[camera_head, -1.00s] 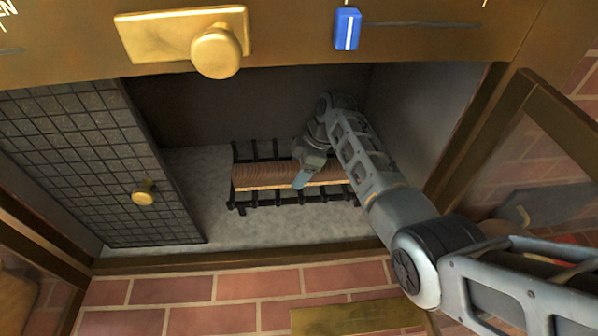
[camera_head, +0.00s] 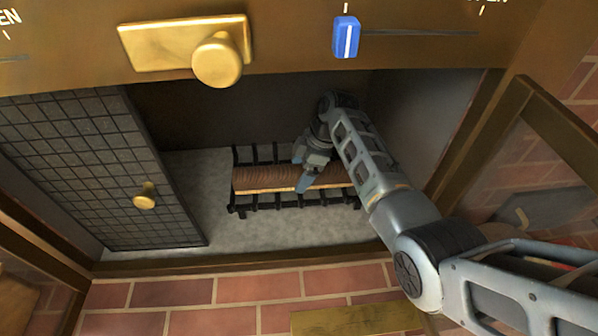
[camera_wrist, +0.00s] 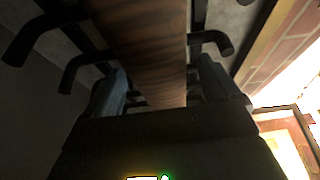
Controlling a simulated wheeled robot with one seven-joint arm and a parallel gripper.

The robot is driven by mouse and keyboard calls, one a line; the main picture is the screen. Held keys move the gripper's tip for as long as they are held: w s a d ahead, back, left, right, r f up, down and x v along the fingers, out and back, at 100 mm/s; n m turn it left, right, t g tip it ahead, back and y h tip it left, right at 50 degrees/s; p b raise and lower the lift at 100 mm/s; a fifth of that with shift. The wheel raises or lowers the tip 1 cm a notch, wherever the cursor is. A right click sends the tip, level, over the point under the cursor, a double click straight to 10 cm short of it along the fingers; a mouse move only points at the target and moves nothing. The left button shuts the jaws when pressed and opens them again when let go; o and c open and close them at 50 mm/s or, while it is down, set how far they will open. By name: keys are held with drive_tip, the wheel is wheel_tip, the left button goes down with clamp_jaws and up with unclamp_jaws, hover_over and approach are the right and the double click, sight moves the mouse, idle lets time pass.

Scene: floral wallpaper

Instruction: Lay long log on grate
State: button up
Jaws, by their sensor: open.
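The long log (camera_head: 265,180) is brown and lies lengthwise along the black grate (camera_head: 240,208) inside the fireplace. In the wrist view the log (camera_wrist: 140,45) runs between the fingers, with curved grate bars (camera_wrist: 75,65) on either side. My gripper (camera_head: 304,172) is over the log, right of its middle. Its fingers are apart, one on each side of the log, as the wrist view of the gripper (camera_wrist: 160,95) shows. Whether a finger touches the log cannot be told. The log's right part is partly hidden by my arm.
A dark mesh screen (camera_head: 85,165) with a brass knob (camera_head: 145,196) covers the left of the opening. A brass plate with a knob (camera_head: 217,62) and a blue slider (camera_head: 346,37) sit above. A framed glass door (camera_head: 565,125) stands open at right. Grey floor is clear around the grate.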

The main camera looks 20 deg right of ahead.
drive_tip(key=p+v, duration=0.2)
drive_tip(key=v, duration=0.8)
drive_tip(key=shift+d+r, duration=0.1)
drive_tip(key=shift+r, duration=0.15)
